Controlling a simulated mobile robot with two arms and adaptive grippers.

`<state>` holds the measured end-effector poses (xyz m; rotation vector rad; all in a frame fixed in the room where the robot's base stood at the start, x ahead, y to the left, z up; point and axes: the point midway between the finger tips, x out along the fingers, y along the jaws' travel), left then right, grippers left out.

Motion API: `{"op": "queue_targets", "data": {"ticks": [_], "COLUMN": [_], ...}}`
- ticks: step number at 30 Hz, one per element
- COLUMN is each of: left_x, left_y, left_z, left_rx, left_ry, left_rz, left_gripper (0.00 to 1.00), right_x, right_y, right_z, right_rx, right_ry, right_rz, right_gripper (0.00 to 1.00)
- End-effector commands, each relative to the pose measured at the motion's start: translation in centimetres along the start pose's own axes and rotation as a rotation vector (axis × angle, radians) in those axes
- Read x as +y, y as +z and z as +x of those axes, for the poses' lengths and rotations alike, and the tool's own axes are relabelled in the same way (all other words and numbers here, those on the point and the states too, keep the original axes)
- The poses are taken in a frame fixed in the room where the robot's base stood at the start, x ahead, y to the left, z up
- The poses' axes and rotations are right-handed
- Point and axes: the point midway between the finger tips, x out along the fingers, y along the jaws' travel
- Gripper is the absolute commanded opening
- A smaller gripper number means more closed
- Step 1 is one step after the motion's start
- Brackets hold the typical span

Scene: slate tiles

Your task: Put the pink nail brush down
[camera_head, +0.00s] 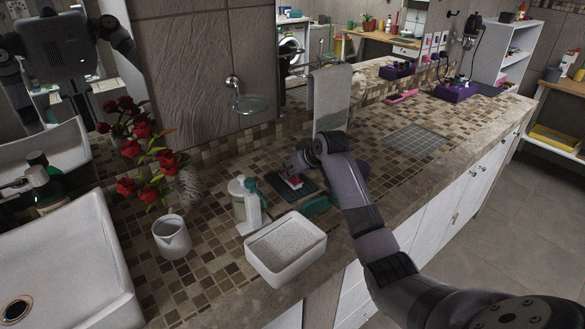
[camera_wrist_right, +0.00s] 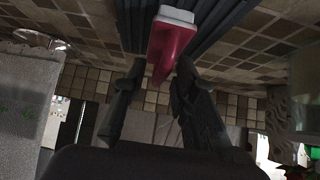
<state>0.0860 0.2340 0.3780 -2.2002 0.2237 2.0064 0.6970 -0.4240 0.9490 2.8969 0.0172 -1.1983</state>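The pink nail brush (camera_head: 294,182), pink with a white part, is at the dark slatted mat (camera_head: 309,187) on the mosaic counter. In the right wrist view the brush (camera_wrist_right: 171,46) is in front of the dark slats (camera_wrist_right: 215,14). My right gripper (camera_head: 297,168) reaches in low above the mat. In the wrist view its two fingers (camera_wrist_right: 158,68) stand apart, with the brush's near end between their tips. A gap shows at the left finger; the right finger is very close to the brush. My left gripper is out of view.
A white tray (camera_head: 262,270), a soap pump bottle (camera_head: 252,208) and a teal object (camera_head: 316,206) stand close to the mat. A white cup (camera_head: 172,238) and red flowers (camera_head: 140,150) are left. A grey towel (camera_head: 330,100) hangs behind. Counter to the right is mostly clear.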

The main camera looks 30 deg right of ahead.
Motion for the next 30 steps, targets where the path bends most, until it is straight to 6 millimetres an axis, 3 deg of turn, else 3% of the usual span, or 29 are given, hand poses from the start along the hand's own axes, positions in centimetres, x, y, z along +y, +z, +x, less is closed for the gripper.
{"op": "queue_targets", "data": {"ticks": [9,14,30], "left_x": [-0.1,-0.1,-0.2], "left_y": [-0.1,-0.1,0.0], "left_z": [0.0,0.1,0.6], "left_rx": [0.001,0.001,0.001], "left_ry": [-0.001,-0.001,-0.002], "left_rz": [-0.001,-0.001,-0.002], "left_gripper": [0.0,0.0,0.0], "right_x": [0.0,0.1,0.1], "right_y": [-0.1,-0.2,-0.2], "right_z": [-0.1,-1.3,-11.0], "right_rx": [0.001,0.002,0.002], "right_ry": [0.0,0.001,0.002], "right_rz": [0.0,0.0,-0.002], "right_gripper": [0.29,0.29,0.29]}}
